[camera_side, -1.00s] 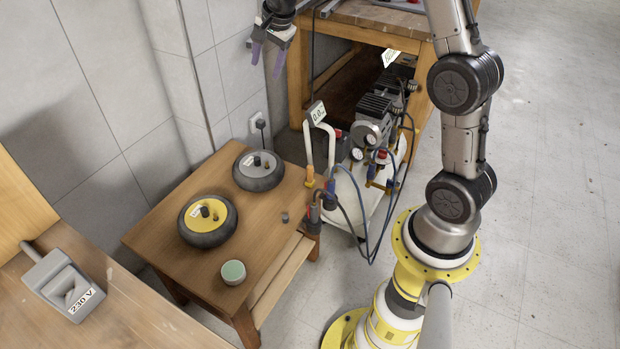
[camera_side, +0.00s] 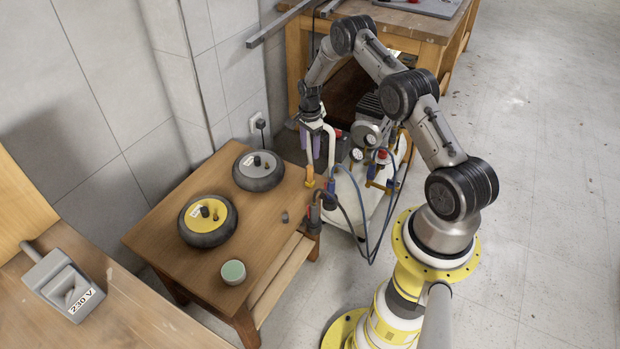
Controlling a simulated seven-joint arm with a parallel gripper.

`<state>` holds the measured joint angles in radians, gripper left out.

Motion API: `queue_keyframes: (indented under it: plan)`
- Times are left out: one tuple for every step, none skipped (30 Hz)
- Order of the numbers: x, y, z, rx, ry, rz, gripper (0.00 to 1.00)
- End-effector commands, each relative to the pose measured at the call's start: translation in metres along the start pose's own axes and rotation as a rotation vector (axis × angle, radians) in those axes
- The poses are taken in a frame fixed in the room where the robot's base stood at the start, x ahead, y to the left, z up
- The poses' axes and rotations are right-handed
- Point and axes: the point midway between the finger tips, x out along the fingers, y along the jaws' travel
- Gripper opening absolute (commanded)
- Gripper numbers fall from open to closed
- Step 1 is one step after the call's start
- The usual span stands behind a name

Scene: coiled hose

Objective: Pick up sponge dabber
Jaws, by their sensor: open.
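The thing that looks most like the sponge dabber is a small round white piece with a pale green top (camera_side: 233,272). It stands upright near the front corner of the small wooden table. My gripper (camera_side: 310,152) is at the far right end of that table, pointing down, with its two purple fingers apart and nothing seen between them. It is well away from the green-topped piece, up and to the right of it in the picture. The gripper's exact height above the table cannot be told.
Two wheels, one with a yellow hub (camera_side: 207,221) and one with a grey hub (camera_side: 258,170), lie on the wooden table (camera_side: 180,270). A small grey cylinder (camera_side: 285,217) stands near its right edge. A compressor with hoses (camera_side: 372,140) is close by the gripper. A grey 230 V box (camera_side: 63,284) sits lower left.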

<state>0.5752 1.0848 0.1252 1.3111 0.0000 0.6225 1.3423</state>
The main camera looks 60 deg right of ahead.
Motion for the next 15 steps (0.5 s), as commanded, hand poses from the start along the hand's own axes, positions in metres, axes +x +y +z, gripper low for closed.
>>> queue_keyframes:
  plan:
    - [0.011, 0.001, 0.0, -0.001, -0.001, 0.003, 0.63]
    - [0.016, 0.001, 0.0, -0.001, 0.0, 0.002, 0.63]
    - [0.023, 0.0, 0.0, -0.001, 0.0, 0.001, 0.63]
    - [0.027, 0.0, 0.0, -0.001, 0.0, 0.0, 0.63]
    - [0.031, 0.0, 0.0, -0.001, 0.0, 0.0, 0.63]
    - [0.035, 0.0, 0.0, -0.001, 0.0, 0.0, 0.63]
    - [0.038, 0.0, 0.0, -0.001, 0.0, 0.0, 0.63]
    - [0.04, -0.001, 0.0, -0.001, 0.0, -0.001, 0.63]
    - [0.042, -0.001, 0.0, -0.001, 0.0, -0.002, 0.63]
    - [0.043, -0.001, 0.0, -0.001, 0.0, -0.002, 0.63]
    - [0.044, -0.001, 0.0, -0.001, 0.0, -0.002, 0.63]
    - [0.047, -0.001, 0.0, -0.001, 0.0, -0.001, 0.63]
    - [0.049, -0.001, 0.0, -0.001, 0.0, -0.001, 0.63]
    - [0.053, 0.0, 0.001, -0.001, 0.0, -0.002, 0.63]
    - [0.059, 0.0, 0.001, -0.001, 0.0, 0.0, 0.63]
